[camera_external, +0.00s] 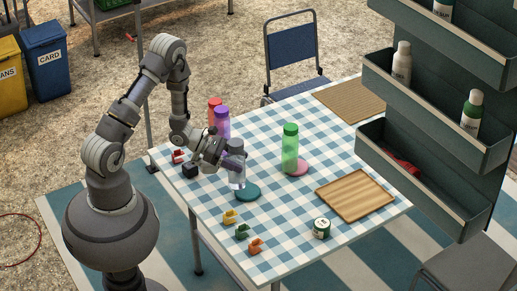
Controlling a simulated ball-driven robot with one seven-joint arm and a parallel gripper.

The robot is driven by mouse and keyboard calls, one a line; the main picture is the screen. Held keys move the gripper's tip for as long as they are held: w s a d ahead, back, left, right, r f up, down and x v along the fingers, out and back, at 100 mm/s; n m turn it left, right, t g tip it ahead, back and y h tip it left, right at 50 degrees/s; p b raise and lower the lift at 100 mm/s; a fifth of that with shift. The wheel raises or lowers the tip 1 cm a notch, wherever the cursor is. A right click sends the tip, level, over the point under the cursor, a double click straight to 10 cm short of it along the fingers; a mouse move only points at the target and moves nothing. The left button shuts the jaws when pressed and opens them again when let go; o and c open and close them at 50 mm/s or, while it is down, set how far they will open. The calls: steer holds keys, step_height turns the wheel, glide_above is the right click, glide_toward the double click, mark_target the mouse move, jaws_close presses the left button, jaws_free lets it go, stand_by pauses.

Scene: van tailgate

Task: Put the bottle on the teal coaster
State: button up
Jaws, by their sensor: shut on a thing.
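My gripper (226,153) is shut on a clear bottle (238,178) with a grey top. The bottle is upright, and the gripper holds it by its upper part from the left. A round teal coaster (250,194) lies on the checked table just below and to the right of the bottle. The bottle's base overlaps the coaster's left edge in the picture. I cannot tell whether it touches the coaster or hangs above it. The fingertips are partly hidden by the bottle and the wrist.
A green bottle (290,145) stands on a pink coaster (300,170). Purple (222,122) and red (214,104) bottles stand behind my gripper. A dark block (190,171), several small clips (242,231), a tin (321,229) and a wooden board (356,195) are on the table (285,258).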

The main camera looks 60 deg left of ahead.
steer(key=w+f+b, duration=0.2)
steer(key=w+f, duration=0.2)
steer(key=shift+d, duration=0.1)
steer(key=o, duration=1.3)
steer(key=shift+b, duration=0.3)
